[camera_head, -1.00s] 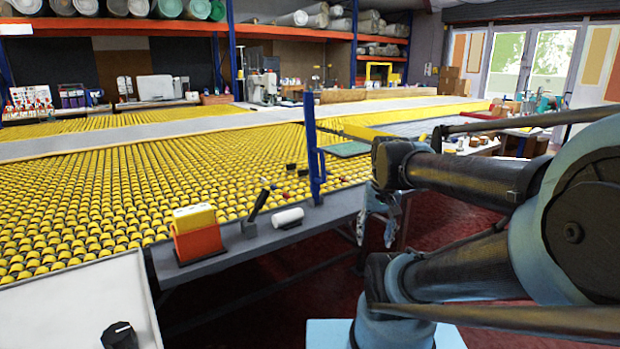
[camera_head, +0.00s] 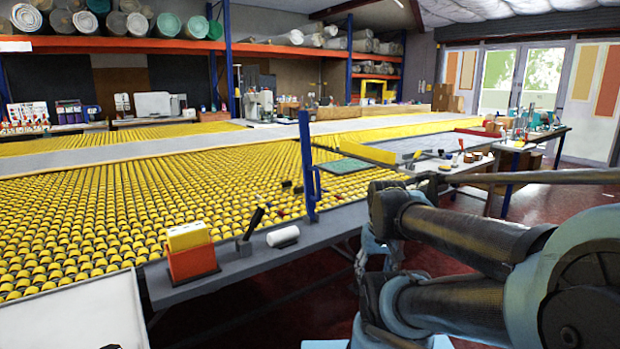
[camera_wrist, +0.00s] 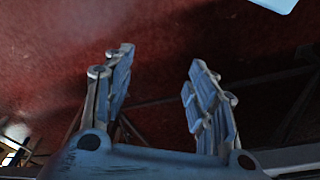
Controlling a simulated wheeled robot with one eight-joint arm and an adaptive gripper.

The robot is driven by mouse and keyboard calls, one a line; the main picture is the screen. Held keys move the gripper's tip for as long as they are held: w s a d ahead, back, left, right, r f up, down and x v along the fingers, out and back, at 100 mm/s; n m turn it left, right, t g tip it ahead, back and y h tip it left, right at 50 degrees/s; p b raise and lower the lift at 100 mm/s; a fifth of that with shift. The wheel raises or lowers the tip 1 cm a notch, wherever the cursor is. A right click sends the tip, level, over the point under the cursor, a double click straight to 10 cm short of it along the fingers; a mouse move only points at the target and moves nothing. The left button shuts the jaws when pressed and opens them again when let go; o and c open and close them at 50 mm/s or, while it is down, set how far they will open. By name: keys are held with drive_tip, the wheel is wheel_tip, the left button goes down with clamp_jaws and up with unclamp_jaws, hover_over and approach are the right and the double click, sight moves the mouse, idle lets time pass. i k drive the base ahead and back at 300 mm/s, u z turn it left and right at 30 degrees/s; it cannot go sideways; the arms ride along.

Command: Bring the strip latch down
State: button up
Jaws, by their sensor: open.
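A black lever (camera_head: 255,221) stands tilted up from a small grey base on the front edge of the roller table; it looks like the strip latch, raised, though it is small in the picture. My gripper (camera_head: 377,256) hangs in the head view to the right of the lever, beyond the table's front edge and well apart from it. In the wrist view my gripper (camera_wrist: 163,62) has its two fingers spread with nothing between them. The wrist view shows dark red floor beyond the fingers, and no latch.
Beside the lever stand an orange and yellow block (camera_head: 191,262) and a white roll (camera_head: 283,237). A blue post (camera_head: 307,165) rises from the table edge between lever and arm. A white-topped surface (camera_head: 75,318) is at lower left. Red floor lies under the table.

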sight(308, 169)
drive_tip(key=u, duration=0.7)
drive_tip(key=k, duration=1.1)
drive_tip(key=z, duration=0.7)
